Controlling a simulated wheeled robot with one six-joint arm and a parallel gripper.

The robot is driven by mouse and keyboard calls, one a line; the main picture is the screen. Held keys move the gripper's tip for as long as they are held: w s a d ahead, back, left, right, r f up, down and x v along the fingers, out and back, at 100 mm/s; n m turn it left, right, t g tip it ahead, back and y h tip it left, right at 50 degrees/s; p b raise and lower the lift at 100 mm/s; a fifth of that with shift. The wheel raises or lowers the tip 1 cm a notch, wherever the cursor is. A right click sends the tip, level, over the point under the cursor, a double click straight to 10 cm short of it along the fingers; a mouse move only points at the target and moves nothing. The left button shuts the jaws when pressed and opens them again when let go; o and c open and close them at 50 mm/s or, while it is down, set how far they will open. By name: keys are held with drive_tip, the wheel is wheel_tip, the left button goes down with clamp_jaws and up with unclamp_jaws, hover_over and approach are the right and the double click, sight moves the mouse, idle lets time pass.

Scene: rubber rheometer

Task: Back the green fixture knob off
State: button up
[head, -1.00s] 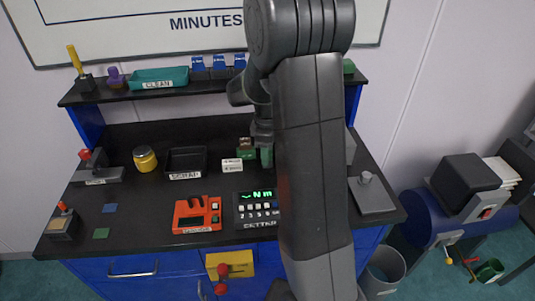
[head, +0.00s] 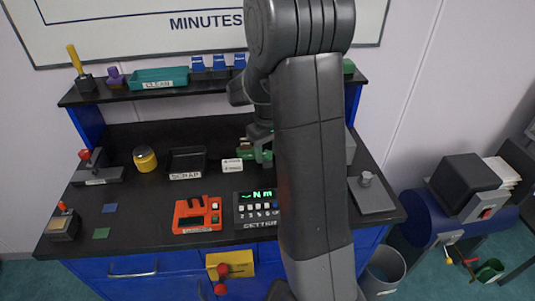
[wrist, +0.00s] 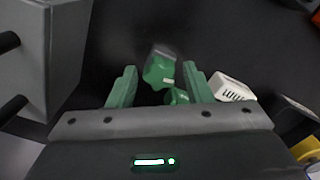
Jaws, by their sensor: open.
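The green fixture (head: 249,154) stands on the black bench, mostly hidden behind my arm in the head view. In the wrist view, a green knob-like block (wrist: 160,69) with a pale mark lies between and just beyond my fingertips. A second, smaller green part (wrist: 177,97) sits below it, between the fingers. My gripper (wrist: 161,80) has green fingers, spread apart with a visible gap on both sides of the green block. It also shows over the fixture in the head view (head: 264,152). I cannot tell whether either finger touches anything.
A white labelled block (wrist: 232,89) lies close to the right finger. A large grey body (wrist: 45,55) stands at the left of the wrist view. On the bench are a black scrap tray (head: 188,160), a red device (head: 197,215) and a torque display unit (head: 256,209).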

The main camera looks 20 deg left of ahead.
drive_tip(key=c, duration=0.8)
drive_tip(key=n, duration=0.4)
drive_tip(key=shift+n, duration=0.3)
drive_tip(key=shift+c, duration=0.2)
drive_tip(key=shift+n, duration=0.3)
drive_tip(key=n, duration=0.4)
